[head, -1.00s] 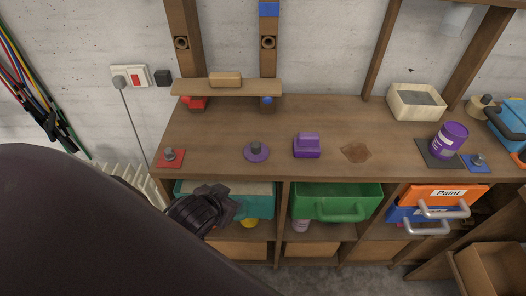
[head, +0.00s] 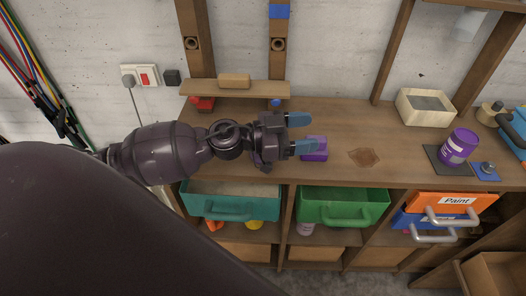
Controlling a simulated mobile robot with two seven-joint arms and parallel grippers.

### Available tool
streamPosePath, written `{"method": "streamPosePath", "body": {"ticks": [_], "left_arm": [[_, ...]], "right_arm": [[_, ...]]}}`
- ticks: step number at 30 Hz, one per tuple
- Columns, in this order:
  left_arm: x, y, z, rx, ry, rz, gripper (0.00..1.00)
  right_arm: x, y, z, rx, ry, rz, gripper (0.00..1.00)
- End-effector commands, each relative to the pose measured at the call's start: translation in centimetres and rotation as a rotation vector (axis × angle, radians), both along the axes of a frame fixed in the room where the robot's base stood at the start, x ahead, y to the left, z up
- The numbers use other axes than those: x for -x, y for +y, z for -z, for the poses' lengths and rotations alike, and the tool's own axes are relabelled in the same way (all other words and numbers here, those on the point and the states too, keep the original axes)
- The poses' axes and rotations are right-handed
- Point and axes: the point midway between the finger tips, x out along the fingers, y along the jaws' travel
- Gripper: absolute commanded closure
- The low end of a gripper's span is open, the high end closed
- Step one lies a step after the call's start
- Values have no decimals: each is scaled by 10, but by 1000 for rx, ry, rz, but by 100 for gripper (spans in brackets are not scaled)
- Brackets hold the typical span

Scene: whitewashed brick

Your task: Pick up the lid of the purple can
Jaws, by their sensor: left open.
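The purple can (head: 459,146) with a white label stands tilted-looking on a dark mat at the right of the workbench. My right gripper is not in view.
A blue lid with a knob (head: 487,168) lies right of the can. A cream box (head: 425,105) stands behind it. A small shelf (head: 235,90) is above the bench. Teal (head: 230,208) and green (head: 343,208) bins sit below. The bench around the brown stain (head: 364,157) is clear.

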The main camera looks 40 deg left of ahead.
Motion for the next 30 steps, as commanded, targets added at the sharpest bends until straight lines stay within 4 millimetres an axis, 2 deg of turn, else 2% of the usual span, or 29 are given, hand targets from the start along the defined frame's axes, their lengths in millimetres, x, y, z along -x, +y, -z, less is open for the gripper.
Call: {"method": "streamPosePath", "body": {"ticks": [4,7,13,15,19,23,30], "left_arm": [[-1,9,19,-197,136,196,40],[-3,30,34,-349,274,266,40],[-11,102,53,-665,585,230,40],[-14,128,54,-748,675,179,40],[-16,162,51,-846,789,92,40],[-17,175,53,-879,837,51,40],[-23,165,82,-881,841,50,40]], "right_arm": [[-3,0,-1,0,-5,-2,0],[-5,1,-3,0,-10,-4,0],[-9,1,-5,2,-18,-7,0],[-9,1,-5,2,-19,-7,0],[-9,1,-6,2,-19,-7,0],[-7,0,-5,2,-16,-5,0],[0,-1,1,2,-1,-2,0]]}}
